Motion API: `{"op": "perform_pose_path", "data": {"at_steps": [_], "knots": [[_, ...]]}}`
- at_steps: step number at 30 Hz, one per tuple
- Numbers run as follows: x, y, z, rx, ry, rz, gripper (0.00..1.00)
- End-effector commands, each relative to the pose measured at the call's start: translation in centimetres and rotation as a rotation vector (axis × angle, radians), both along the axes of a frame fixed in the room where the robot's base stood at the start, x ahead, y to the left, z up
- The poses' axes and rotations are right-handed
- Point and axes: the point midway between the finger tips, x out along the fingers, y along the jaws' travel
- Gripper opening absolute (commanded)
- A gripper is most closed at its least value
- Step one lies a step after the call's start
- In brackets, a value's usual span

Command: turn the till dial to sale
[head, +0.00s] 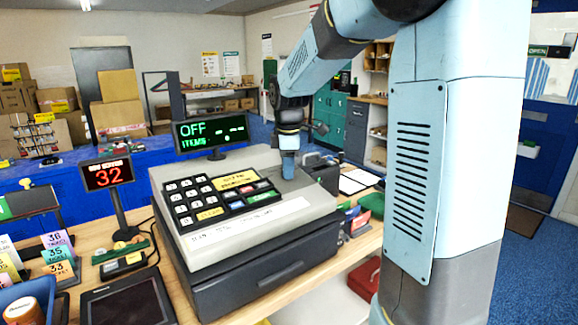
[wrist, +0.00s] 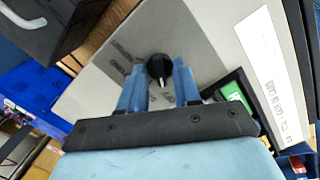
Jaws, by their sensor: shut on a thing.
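The till (head: 250,220) is a grey cash register with a dark drawer, standing on the wooden counter. Its green display (head: 211,131) reads OFF, with ITEMS below. The till dial (wrist: 158,67) is a round black knob with a pale mark, on the till's grey top with lettering around it. In the wrist view my gripper (wrist: 160,82) has its two blue fingers on either side of the dial, shut on it. In the head view my gripper (head: 288,167) points down at the right rear of the till top and hides the dial.
A sign reading 32 (head: 107,174) stands on a post left of the till. A small dark machine (head: 322,172) and a clipboard (head: 358,181) are on the right.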

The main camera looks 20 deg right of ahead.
Motion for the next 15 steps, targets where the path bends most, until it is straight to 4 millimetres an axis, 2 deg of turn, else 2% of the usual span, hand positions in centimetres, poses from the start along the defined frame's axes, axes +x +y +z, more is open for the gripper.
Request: {"op": "perform_pose_path", "data": {"at_steps": [2, 8, 15], "knots": [[0.12, -0.53, 0.12, 0.0, -0.005, -0.002, 0.02], [0.17, -0.24, 0.16, 0.003, -0.005, -0.022, 0.02], [0.23, -0.18, 0.2, 0.026, 0.001, -0.129, 0.02]]}}
